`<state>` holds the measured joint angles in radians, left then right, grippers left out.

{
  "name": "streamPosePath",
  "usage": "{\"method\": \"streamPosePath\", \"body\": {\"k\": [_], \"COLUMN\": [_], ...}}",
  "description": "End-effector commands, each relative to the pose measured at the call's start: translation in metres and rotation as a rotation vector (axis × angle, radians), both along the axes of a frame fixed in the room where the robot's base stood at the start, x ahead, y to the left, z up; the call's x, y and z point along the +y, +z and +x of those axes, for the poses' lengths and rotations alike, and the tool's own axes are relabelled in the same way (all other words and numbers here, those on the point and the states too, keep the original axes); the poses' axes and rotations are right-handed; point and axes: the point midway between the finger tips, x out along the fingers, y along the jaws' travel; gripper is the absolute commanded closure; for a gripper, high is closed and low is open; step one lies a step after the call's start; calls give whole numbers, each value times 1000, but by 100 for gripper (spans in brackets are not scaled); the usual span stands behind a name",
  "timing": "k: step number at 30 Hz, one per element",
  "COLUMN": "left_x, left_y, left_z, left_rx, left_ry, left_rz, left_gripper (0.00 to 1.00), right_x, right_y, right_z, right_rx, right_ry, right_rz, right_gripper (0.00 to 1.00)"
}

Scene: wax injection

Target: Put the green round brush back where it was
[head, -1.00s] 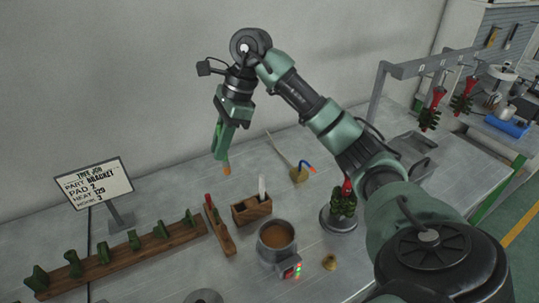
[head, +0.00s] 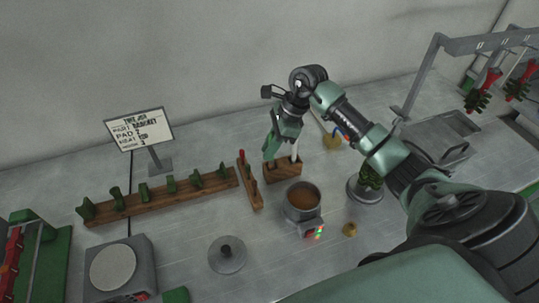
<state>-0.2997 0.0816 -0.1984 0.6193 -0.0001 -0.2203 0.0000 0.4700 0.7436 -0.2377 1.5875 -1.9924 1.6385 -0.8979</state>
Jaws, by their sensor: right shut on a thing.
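My right gripper (head: 272,152) is shut on the green round brush, which is mostly hidden between the green fingers. It points down at the left end of a small wooden block (head: 284,174). I cannot tell whether the brush touches the block. A white-handled tool (head: 295,149) stands upright in the block, just right of the gripper. My left gripper is not in view.
A pot of brown wax (head: 303,198) stands in front of the block. A narrow wooden rack (head: 250,183) with a red-handled tool is to its left, and a long rack (head: 160,195) of green pieces lies beyond. A sign (head: 141,130) stands behind.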

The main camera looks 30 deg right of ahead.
Motion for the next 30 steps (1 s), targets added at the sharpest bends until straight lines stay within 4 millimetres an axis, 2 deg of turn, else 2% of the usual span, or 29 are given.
{"method": "streamPosePath", "body": {"k": [9, 20, 21, 23, 24, 30], "left_x": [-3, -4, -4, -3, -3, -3], "left_y": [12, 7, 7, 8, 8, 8], "left_z": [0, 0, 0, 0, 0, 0], "left_rx": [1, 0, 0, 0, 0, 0], "left_ry": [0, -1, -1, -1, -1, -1], "left_rz": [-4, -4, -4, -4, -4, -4], "left_gripper": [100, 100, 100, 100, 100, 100], "right_x": [0, 0, 0, 0, 0, 0], "right_y": [-39, -46, -46, -45, -45, -45], "right_z": [-1, 0, 0, 0, 0, -1], "right_rx": [4, 1, 0, 0, 0, 1], "right_ry": [-2, 0, 0, 0, 0, 0], "right_rz": [2, -2, -1, -1, -1, -1], "right_gripper": [100, 100, 82, 65, 63, 63]}}
